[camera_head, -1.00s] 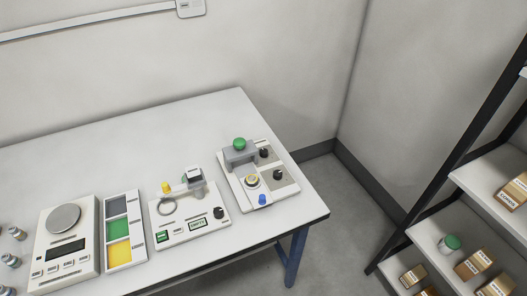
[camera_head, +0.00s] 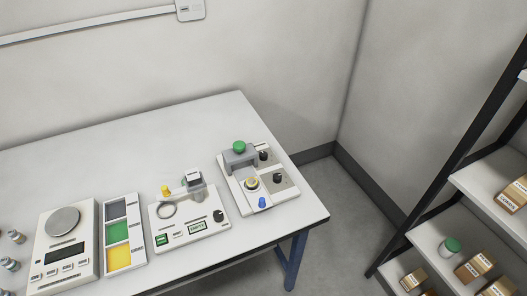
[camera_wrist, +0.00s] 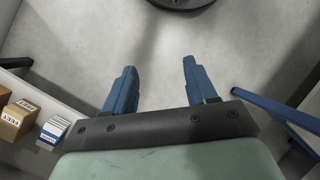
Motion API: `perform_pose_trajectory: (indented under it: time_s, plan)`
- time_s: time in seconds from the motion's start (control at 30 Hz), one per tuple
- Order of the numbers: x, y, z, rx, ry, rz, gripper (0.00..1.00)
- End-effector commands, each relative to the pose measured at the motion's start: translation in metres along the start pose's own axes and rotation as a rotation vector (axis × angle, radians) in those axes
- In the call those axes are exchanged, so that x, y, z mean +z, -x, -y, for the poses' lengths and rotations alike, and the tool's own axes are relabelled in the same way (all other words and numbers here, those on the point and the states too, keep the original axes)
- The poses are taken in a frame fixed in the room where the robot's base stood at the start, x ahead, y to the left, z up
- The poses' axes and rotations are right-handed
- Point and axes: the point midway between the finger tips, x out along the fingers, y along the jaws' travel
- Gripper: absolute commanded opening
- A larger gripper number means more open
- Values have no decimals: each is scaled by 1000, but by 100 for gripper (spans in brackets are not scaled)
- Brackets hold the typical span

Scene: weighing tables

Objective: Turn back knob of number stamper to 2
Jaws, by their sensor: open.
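The number stamper (camera_head: 232,192) stands near the right end of the white table in the head view. It has a grey press head with a green knob (camera_head: 239,147) on top, a yellow-ringed round part and a blue knob (camera_head: 262,203) at the front. Two black knobs sit on its right side: the back knob (camera_head: 264,155) and the front knob (camera_head: 278,178). The numbers at the knobs are too small to read. My gripper (camera_wrist: 157,80) shows only in the wrist view, with its two blue fingers apart and nothing between them. It points at the floor, away from the stamper.
Left of the stamper are a device with a black knob (camera_head: 218,216), a tray with grey, green and yellow fields (camera_head: 107,268) and a scale (camera_head: 42,277). A shelf with boxes (camera_head: 470,268) stands at the right. The table's back is clear.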

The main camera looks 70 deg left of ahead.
Motion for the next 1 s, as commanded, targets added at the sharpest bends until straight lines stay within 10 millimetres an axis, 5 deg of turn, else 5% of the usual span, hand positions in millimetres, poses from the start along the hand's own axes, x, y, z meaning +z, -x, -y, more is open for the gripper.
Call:
perform_pose_trajectory:
  time_s: [0.1, 0.47, 0.7, 1.0]
  plan:
    - [-49, 36, 15, 45, 166, -15, 57]
    - [-166, 150, 109, 168, 668, -37, 57]
    - [-224, 229, 206, 249, 1004, -39, 57]
    - [-261, 328, 361, 348, 1428, -27, 57]
